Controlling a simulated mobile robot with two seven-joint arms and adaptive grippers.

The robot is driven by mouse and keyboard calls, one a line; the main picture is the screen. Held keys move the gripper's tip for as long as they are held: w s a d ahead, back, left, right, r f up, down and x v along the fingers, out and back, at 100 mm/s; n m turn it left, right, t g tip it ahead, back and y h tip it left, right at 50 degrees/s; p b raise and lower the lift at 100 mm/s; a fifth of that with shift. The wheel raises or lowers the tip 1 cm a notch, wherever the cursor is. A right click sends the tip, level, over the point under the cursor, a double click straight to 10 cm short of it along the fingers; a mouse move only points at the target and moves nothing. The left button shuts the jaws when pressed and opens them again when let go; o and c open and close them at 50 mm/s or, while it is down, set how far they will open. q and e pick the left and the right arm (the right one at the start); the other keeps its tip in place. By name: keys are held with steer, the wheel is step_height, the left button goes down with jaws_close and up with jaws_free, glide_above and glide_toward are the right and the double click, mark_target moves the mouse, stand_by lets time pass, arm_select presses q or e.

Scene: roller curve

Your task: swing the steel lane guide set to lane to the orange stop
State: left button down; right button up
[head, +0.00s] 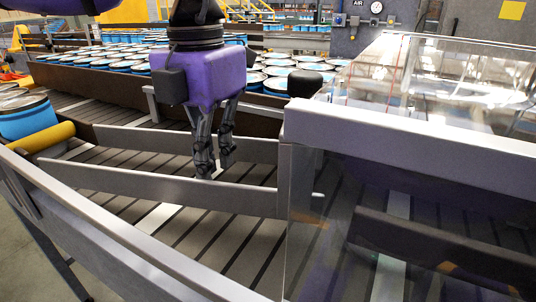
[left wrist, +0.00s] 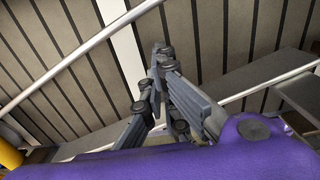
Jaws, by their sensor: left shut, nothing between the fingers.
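Two flat steel guide bars cross the slatted conveyor: a near one (head: 150,187) and a farther one (head: 190,143). I cannot tell which one is the swinging lane guide. My left gripper (head: 214,168) points down, shut and empty, with its fingertips close behind the near bar's top edge; contact is unclear. In the left wrist view the shut fingers (left wrist: 162,62) lie between two pale bars above the slats. A small orange patch (head: 312,219) shows through the clear panel by the near bar's right end; I cannot confirm it is the stop. My right gripper is not in view.
A clear-sided guard (head: 400,122) with a grey frame covers the right. A black knob (head: 305,83) stands at its corner. Blue-sided cans (head: 25,115) sit at left by a yellow roller (head: 42,137), with many more behind. A grey side rail (head: 110,240) borders the front.

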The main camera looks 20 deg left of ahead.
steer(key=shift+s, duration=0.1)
arm_select(q)
step_height(320, 180, up, 4)
steer(key=shift+f+p, duration=0.2)
steer(key=shift+p, duration=0.75)
step_height(320, 180, up, 10)
steer(key=p, duration=0.5)
steer(key=shift+r, duration=0.25)
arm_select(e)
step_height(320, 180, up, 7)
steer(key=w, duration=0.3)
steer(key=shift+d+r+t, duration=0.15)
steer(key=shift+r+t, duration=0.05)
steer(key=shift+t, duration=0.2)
arm_select(q)
steer(key=shift+f, duration=0.1)
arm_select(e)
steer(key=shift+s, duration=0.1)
